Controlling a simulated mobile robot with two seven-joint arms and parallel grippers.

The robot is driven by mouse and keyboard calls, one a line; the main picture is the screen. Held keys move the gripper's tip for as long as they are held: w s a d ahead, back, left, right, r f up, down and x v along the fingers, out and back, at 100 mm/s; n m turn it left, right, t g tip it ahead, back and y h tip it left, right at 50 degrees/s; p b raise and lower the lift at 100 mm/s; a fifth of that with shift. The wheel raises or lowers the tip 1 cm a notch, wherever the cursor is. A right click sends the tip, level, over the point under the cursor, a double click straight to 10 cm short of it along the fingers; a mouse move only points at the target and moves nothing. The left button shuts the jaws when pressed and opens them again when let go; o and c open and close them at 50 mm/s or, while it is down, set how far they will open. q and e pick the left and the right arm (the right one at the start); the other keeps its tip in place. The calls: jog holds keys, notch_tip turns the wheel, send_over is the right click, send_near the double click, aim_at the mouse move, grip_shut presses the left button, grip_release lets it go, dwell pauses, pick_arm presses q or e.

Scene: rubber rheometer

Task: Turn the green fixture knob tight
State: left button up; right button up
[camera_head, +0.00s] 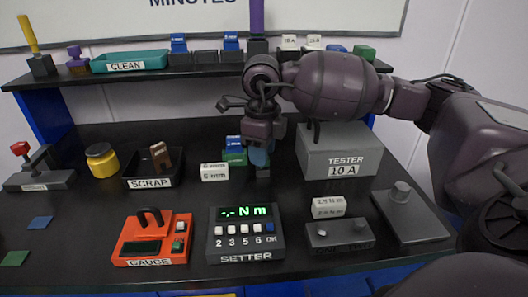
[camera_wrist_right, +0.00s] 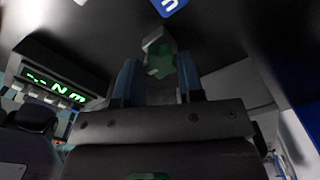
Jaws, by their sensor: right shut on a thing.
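My right gripper (camera_head: 261,157) reaches down at the middle of the table, behind the setter. In the right wrist view its two blue fingers (camera_wrist_right: 158,72) stand on both sides of a small green and grey knob (camera_wrist_right: 160,60), and the gripper is shut on it. In the head view the gripper hides the knob. A small dark block (camera_head: 263,173) shows just below the fingertips. The setter (camera_head: 246,245) in front has a green display reading "-.- N m". My left gripper is in neither view.
A green and blue block (camera_head: 234,157) stands close left of the gripper. The grey tester (camera_head: 340,160), marked "10 A", is close on its right. A white block (camera_head: 214,172) lies to the left. The orange gauge (camera_head: 152,240) and scrap bin (camera_head: 150,183) are farther left.

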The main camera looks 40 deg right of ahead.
jog(key=shift+r+m, duration=0.15)
jog(key=shift+m, duration=0.75)
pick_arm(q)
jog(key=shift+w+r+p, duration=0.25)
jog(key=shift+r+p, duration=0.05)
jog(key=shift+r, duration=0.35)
pick_arm(e)
jog(key=shift+m, duration=0.3)
jog(key=m+p, duration=0.1)
jog(key=m, duration=0.1)
jog(key=shift+m, duration=0.3)
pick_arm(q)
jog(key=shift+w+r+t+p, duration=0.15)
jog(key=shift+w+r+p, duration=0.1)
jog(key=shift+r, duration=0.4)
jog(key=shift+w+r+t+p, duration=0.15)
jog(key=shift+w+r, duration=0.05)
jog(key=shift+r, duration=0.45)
pick_arm(e)
jog(key=shift+m, duration=1)
jog(key=o, duration=0.8)
